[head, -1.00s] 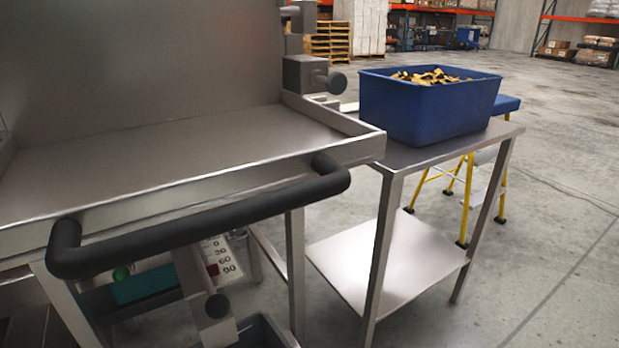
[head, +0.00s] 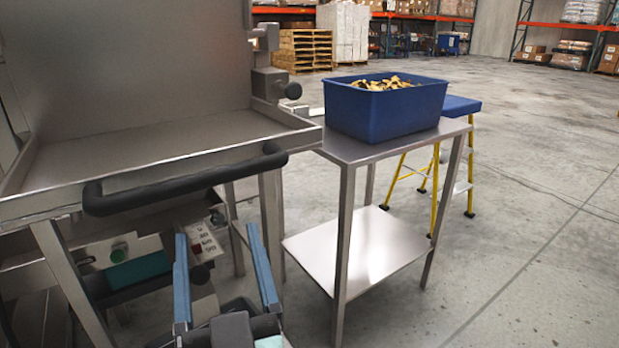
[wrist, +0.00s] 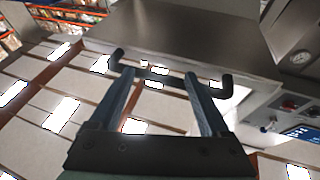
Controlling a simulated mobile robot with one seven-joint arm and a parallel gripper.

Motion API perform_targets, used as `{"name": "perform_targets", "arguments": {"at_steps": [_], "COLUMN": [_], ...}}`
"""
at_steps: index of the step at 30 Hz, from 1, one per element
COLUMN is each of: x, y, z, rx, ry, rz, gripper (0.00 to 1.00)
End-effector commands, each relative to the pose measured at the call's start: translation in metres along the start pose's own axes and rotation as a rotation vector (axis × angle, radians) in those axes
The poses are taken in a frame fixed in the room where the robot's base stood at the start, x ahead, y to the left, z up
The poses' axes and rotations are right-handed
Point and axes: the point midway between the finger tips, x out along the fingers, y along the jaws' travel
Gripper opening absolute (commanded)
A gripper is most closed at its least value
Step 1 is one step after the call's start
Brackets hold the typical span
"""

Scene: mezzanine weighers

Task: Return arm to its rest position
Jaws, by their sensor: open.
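My gripper (head: 219,252) shows at the bottom of the head view, with two long blue-grey fingers standing up and spread apart. It is open and nothing is between the fingers. In that view it is in front of and below the steel tray with the black bar handle (head: 185,181). In the wrist view my gripper (wrist: 163,77) is also open and empty, and the steel tray (wrist: 185,38) with its black handle is beyond the fingertips.
A steel side table (head: 362,152) stands right of the tray. It bears a blue bin (head: 385,115) holding yellow-brown pieces. A blue-topped yellow step stool (head: 440,178) stands behind the table. Open concrete floor (head: 540,230) lies to the right.

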Motion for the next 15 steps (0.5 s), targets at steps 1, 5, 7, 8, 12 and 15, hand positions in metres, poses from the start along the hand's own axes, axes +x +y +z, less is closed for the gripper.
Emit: {"name": "perform_targets", "arguments": {"at_steps": [1,5,7,8,12,15], "x": [0.014,0.028,0.03,0.03,0.022,0.012], "y": [0.008,0.025,0.033,0.036,0.048,0.055], "z": [-0.044,-0.128,-0.168,-0.185,-0.254,-0.298], "rx": [-0.033,-0.102,-0.132,-0.145,-0.192,-0.217], "ry": [0.066,0.19,0.251,0.275,0.384,0.457], "rz": [0.021,0.082,0.117,0.133,0.202,0.251], "gripper": [0.81,0.81,0.81,0.81,0.81,0.81]}}
